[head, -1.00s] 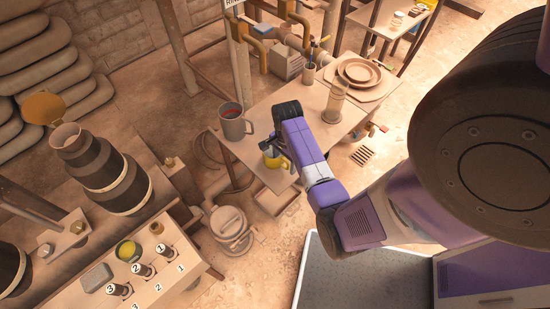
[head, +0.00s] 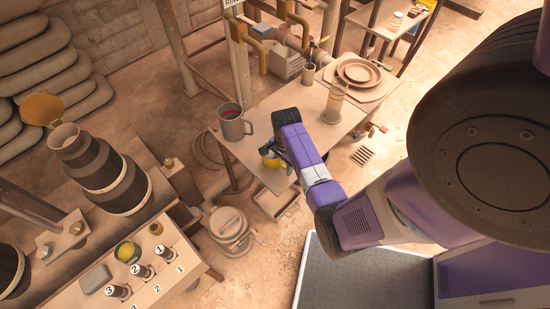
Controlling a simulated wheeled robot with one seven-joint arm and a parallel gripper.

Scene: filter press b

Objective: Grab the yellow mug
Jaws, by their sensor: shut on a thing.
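The yellow mug (head: 268,162) is near the front edge of the table (head: 240,152), mostly hidden behind my gripper and wrist. My gripper (head: 274,152) reaches down to the mug and is shut on it. Only a part of the mug's yellow side shows. I cannot tell whether the mug touches the tabletop.
A grey mug (head: 233,122) with red contents stands left of my gripper. A glass jar (head: 334,103), a cup with brushes (head: 309,72) and stacked brown plates (head: 358,73) stand farther back. A lidded pot (head: 229,222) is on the floor below.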

